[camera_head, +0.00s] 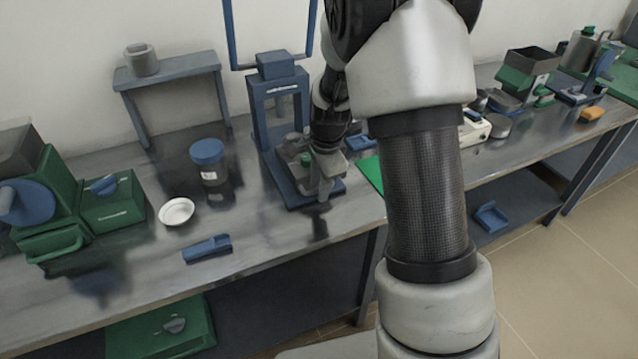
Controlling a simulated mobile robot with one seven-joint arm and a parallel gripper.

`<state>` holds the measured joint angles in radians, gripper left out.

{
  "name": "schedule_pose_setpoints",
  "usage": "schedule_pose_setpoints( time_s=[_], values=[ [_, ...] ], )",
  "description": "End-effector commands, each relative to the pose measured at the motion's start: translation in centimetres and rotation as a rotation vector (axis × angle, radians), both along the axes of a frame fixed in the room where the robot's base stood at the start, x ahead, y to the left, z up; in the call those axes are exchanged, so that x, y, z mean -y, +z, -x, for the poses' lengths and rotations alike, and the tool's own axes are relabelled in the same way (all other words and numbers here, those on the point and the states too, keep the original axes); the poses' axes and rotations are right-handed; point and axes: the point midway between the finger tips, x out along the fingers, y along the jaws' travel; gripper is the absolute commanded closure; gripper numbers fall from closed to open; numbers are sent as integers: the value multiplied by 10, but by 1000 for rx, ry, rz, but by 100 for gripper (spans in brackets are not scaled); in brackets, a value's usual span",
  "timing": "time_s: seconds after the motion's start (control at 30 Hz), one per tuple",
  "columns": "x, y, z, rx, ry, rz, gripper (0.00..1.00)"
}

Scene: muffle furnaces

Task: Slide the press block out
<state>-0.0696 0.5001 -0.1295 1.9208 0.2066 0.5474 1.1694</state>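The blue press (258,108) stands on the bench left of my arm, with an upright frame, a raised handle and a flat base (300,197). In its opening, above the base, is a small grey piece with a green part (305,158), perhaps the press block; its outline is partly hidden by my gripper. My gripper (324,186) points down at the front right of the press, over the base and close to that piece. I cannot tell whether it touches the piece or whether its fingers are closed.
A blue-lidded jar (208,163), a white dish (177,211) and a blue tool (207,248) lie left of the press. A green machine (110,205) stands far left. A grey stand (175,70) is behind.

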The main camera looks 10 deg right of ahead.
Motion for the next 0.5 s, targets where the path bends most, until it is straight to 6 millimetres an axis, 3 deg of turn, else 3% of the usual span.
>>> schedule_pose_setpoints(
  time_s=[0.27, 0.5],
  values=[
    [0, 10, -1, 6, 1, 0, 71],
    [2, 59, 8, 8, 2, 1, 71]
  ],
)
